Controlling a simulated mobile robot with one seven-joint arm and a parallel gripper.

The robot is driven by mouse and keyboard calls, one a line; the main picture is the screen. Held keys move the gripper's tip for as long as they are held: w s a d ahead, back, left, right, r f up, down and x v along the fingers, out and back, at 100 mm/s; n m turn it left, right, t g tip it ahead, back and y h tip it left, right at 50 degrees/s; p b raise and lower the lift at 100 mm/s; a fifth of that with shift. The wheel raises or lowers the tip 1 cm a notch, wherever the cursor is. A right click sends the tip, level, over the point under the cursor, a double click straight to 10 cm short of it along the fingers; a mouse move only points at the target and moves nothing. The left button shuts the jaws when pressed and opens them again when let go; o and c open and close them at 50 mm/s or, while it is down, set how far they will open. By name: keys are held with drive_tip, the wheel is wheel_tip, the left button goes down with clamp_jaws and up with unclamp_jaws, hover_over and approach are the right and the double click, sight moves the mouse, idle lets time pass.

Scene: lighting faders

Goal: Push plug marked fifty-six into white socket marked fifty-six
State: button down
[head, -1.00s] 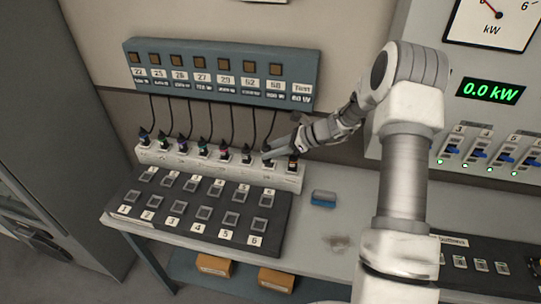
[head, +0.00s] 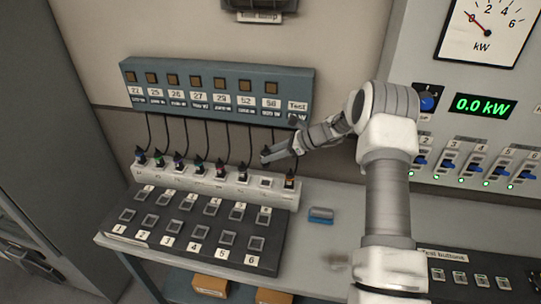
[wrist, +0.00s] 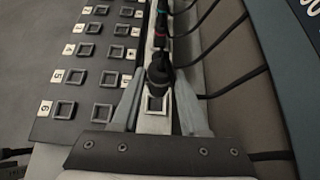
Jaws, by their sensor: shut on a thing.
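My gripper (head: 268,154) is shut on a black plug (wrist: 158,66) and holds it a little above the white socket strip (head: 208,176). The fingers stand on both sides of the plug in the wrist view. A socket with a dark square opening (wrist: 155,103) shows in the wrist view, close to the plug. In the head view, a bare white socket place (head: 265,182) lies below the held plug. The marking on the plug and on the sockets is too small to read, so I cannot tell which is fifty-six.
Other plugs stand in the strip, including an orange-based one (head: 290,179) just right of my gripper. Cables hang from the blue labelled panel (head: 213,98) behind. A dark button board (head: 195,225) lies in front. A blue block (head: 320,215) sits right of it.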

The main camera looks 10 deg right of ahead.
drive_tip(key=shift+f+b, duration=1.6)
drive_tip(key=shift+f, duration=0.65)
drive_tip(key=shift+f, duration=0.2)
drive_tip(key=shift+f+b, duration=0.8)
drive_tip(key=shift+f, duration=0.05)
drive_tip(key=shift+f+b, duration=0.9)
drive_tip(key=shift+f, duration=0.2)
idle(1.0)
drive_tip(key=shift+c, duration=1.8)
unclamp_jaws()
